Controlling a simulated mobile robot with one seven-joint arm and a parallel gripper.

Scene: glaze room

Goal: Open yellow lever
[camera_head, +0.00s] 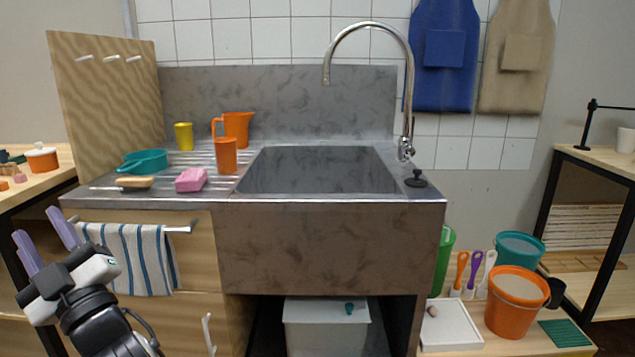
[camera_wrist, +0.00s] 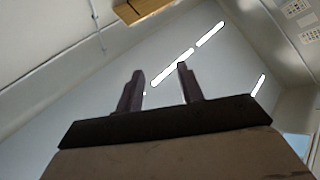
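I see no yellow lever in either view. A chrome tap (camera_head: 407,95) with a tall curved spout stands at the right rear of the sink, with a chrome handle at its base. A white tub (camera_head: 327,327) under the sink has a small teal spigot (camera_head: 349,308) on its front. My gripper (camera_head: 43,226) is at the lower left of the head view, in front of the cabinet and left of the striped towel, its lilac fingers pointing up. In the wrist view my gripper (camera_wrist: 160,74) shows two fingers apart with nothing between them, against the ceiling.
The sink (camera_head: 320,170) is empty. A yellow cup (camera_head: 183,136), orange jug (camera_head: 237,128) and pink sponge (camera_head: 191,180) stand on its drainboard. A striped towel (camera_head: 130,258) hangs on a rail near my arm. An orange bucket (camera_head: 515,303) stands at lower right.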

